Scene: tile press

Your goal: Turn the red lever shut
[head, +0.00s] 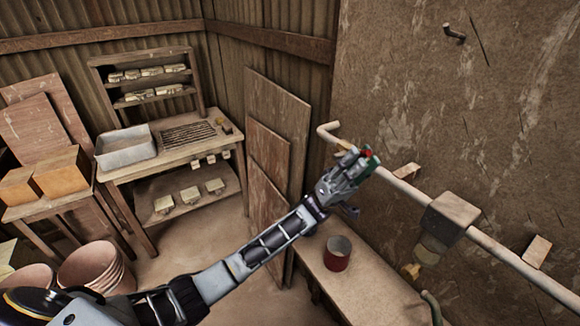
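A small red piece (368,153), which looks like part of the red lever, shows at the tips of my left gripper (362,167), by the wall pipe. The rest of the lever is hidden behind the fingers. A brass-coloured fitting (346,149) shows just behind the gripper, on the pipe (408,189). My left arm reaches up from the lower left to this spot. The fingers overlap the red piece, but I cannot tell whether they are closed on it. My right gripper is not in view.
A square block (451,213) sits on the pipe farther right, with a brass tap (412,271) below it. A red cup (337,254) stands on the bench (358,287) under the pipe. A worktable (175,158) with a grey basin (125,147) stands at the back left.

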